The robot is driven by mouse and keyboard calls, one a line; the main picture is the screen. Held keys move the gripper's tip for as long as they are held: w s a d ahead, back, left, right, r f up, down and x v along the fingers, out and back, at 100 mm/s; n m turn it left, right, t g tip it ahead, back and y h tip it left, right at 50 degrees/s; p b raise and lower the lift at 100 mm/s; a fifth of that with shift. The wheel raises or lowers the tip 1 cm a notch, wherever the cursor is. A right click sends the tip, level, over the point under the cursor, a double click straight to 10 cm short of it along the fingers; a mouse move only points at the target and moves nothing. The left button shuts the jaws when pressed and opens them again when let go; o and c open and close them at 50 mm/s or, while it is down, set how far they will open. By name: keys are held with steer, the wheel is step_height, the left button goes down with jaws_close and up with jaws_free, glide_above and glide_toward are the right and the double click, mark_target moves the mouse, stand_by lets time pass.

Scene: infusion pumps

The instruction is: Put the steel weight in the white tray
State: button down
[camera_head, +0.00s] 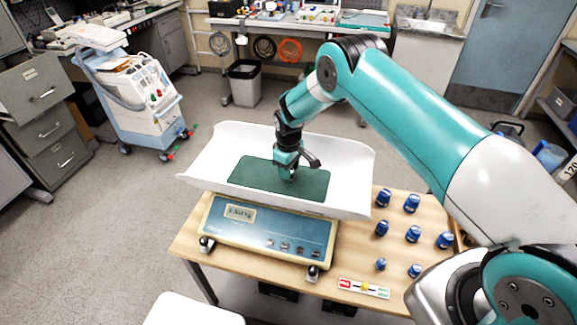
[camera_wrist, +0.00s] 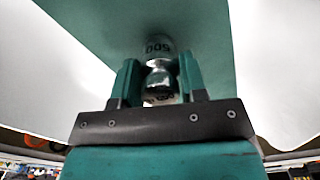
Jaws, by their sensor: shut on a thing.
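The white tray (camera_head: 345,160) is the wide curved pan on top of the scale, with a green mat (camera_head: 250,178) lying in it. My gripper (camera_head: 288,175) is low over the mat, inside the tray's outline. The weight is hidden by my gripper in the head view. I cannot tell whether the weight touches the mat.
The scale (camera_head: 265,232) with a small display stands on a wooden table (camera_head: 335,265). Several blue weights (camera_head: 412,233) stand on the table to the right of the scale. A red, yellow and green strip (camera_head: 363,288) lies at the front edge. A wheeled cart (camera_head: 135,95) stands at the left.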

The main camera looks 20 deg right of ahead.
steer(key=c, duration=1.1)
jaws_free()
steer(key=shift+f, duration=0.2)
steer(key=o, duration=0.4)
steer(key=shift+r, duration=0.1)
steer(key=shift+o, duration=0.2)
step_height(320, 180, up, 14)
steer(key=b, duration=0.4)
steer(key=s+a+r+y, duration=0.1)
steer(key=s+a+r, duration=0.3)
steer(key=s+r, duration=0.65)
steer(key=s+a+r+y, duration=0.1)
steer(key=s+r, duration=0.3)
steer(key=s, duration=1)
steer(key=s+a+r+y, duration=0.1)
steer(key=s+r, duration=0.3)
steer(key=s, duration=1)
steer(key=shift+r+m+y, duration=0.2)
steer(key=shift+m+y, duration=0.2)
steer(key=shift+y, duration=0.2)
